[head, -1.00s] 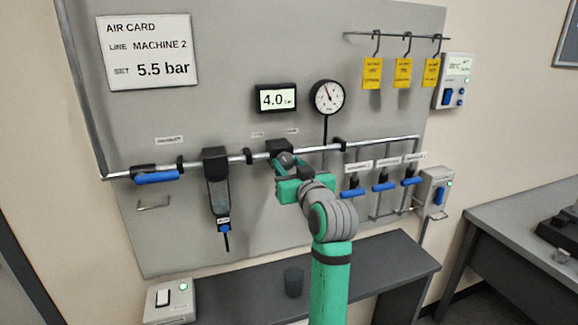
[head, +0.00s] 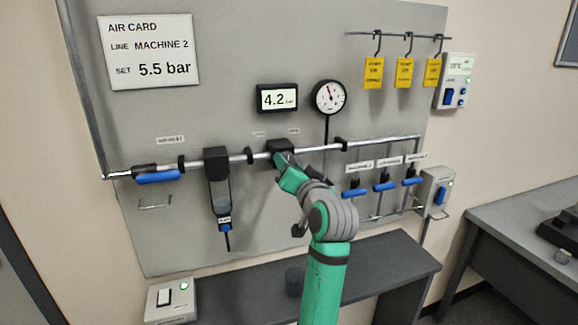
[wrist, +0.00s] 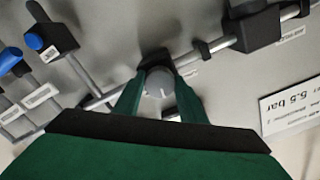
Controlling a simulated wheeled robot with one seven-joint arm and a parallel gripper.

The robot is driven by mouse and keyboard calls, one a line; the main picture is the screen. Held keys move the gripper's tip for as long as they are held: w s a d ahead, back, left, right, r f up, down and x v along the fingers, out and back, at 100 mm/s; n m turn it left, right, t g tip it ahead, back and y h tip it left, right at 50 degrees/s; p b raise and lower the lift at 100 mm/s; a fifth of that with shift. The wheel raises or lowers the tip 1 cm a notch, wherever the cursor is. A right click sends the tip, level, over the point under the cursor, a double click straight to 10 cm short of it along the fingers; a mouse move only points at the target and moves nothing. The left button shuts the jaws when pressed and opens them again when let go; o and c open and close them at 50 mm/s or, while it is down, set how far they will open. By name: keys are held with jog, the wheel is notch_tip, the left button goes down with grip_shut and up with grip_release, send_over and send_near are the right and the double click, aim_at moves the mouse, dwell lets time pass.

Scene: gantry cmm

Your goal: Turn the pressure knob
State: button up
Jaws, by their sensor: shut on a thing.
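The pressure knob (wrist: 159,84) is a round grey knob with a pale mark, under a black regulator body (head: 280,146) on the pipe in the middle of the panel. My gripper (wrist: 160,92) is shut on the knob, one green finger on each side, in the wrist view. In the head view my gripper (head: 285,168) hides most of the knob. The digital display (head: 277,98) above reads 4.2. The round dial gauge (head: 328,97) stands right of it. The air card (head: 150,52) reads "MACHINE 2" and "SET 5.5 bar".
A filter bowl (head: 218,180) hangs left of the regulator. Several blue-handled valves (head: 384,186) sit close on the right. A long blue handle (head: 158,177) is on the left pipe.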

jog(key=m, duration=1)
jog(key=shift+m, duration=0.3)
jog(key=shift+w, duration=0.1)
dwell(0.3)
jog(key=o, duration=1.1)
jog(key=shift+d, duration=0.15)
jog(key=shift+c, duration=0.2)
jog(key=shift+a, duration=0.2)
jog(key=v, duration=1.1)
